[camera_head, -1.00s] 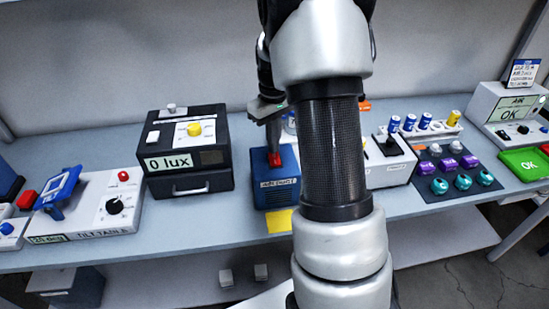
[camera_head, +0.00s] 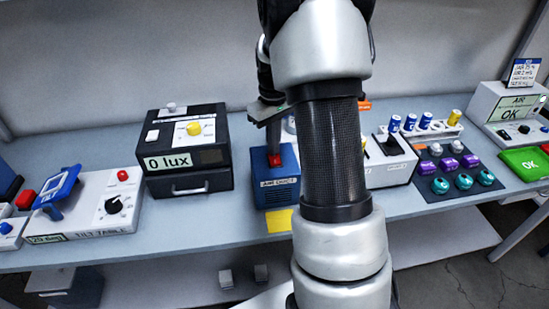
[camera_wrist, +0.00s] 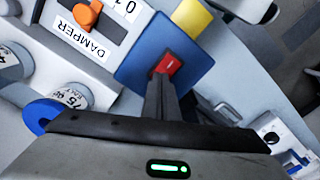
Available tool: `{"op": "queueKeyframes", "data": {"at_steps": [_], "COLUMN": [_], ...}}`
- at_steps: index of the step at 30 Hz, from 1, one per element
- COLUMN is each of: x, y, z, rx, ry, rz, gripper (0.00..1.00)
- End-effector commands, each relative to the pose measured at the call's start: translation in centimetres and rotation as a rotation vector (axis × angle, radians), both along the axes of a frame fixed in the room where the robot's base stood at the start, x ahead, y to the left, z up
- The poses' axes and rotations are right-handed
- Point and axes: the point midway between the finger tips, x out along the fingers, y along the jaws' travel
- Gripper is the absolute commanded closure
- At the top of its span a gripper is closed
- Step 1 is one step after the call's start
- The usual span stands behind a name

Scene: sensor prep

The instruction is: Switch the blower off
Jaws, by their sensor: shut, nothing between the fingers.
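The blower is a blue box (camera_head: 259,187) with a label on its front, partly behind my arm in the head view. Its red rocker switch (camera_head: 277,161) is on the top. In the wrist view the blue top (camera_wrist: 190,47) fills the upper middle, and the red switch (camera_wrist: 170,63) carries a white mark. My gripper (camera_head: 273,147) is shut and empty, pointing down at the switch. In the wrist view its fingertips (camera_wrist: 161,80) overlap the switch's lower left edge. Whether they touch it, I cannot tell.
A black lux box (camera_head: 187,172) stands left of the blower, with the tilt table (camera_head: 90,215) further left. A grey damper unit (camera_head: 389,174) is close on the right. A yellow patch (camera_head: 279,221) lies in front of the blower.

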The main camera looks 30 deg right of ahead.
Motion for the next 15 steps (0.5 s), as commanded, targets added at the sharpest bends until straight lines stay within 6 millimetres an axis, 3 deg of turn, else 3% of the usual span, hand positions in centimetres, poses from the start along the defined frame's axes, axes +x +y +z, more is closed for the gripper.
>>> {"op": "queueKeyframes", "data": {"at_steps": [15], "x": [-0.05], "y": [0.01], "z": [-0.18], "rx": [0.001], "ry": [0.001], "rz": [0.0], "gripper": [1.0]}}
